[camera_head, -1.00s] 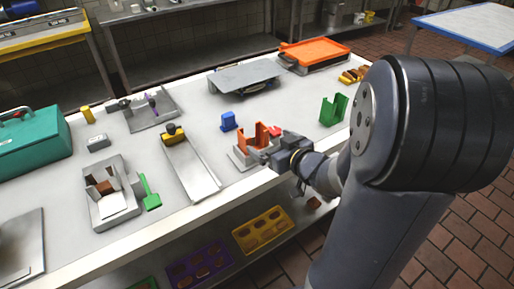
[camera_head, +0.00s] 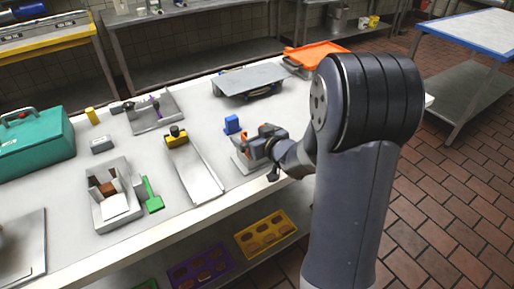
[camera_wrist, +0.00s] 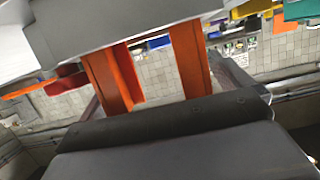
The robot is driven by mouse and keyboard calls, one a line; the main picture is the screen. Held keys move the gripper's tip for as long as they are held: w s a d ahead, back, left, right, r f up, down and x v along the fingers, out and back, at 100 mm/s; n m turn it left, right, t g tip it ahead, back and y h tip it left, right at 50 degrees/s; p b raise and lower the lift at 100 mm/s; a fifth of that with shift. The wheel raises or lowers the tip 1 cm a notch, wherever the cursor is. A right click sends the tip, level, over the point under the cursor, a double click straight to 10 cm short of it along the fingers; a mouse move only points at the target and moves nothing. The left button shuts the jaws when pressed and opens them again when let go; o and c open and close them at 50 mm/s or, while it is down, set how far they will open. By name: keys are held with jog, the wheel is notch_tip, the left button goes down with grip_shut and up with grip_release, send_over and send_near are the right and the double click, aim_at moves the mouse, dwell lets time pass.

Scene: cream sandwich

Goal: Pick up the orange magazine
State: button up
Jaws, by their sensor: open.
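The orange magazine (camera_head: 256,150) stands in a grey base (camera_head: 243,162) near the front edge of the counter, and my gripper hides much of it in the head view. In the wrist view the magazine (camera_wrist: 110,82) shows as two upright orange walls with a gap between them. My gripper (camera_head: 267,152) is open at the magazine. In the wrist view the orange walls lie between a grey part above and a dark part below. I cannot tell whether either jaw touches it.
A blue block (camera_head: 232,124) stands just behind the magazine. A metal chute with a yellow piece (camera_head: 177,140) lies to the left. A flat grey plate (camera_head: 248,78) and an orange tray (camera_head: 318,52) are at the back. A yellow tray (camera_head: 266,233) is on the lower shelf.

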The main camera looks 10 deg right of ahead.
jog(key=shift+c, duration=0.6)
jog(key=c, duration=1)
jog(key=shift+r, duration=0.1)
jog(key=shift+c, duration=0.2)
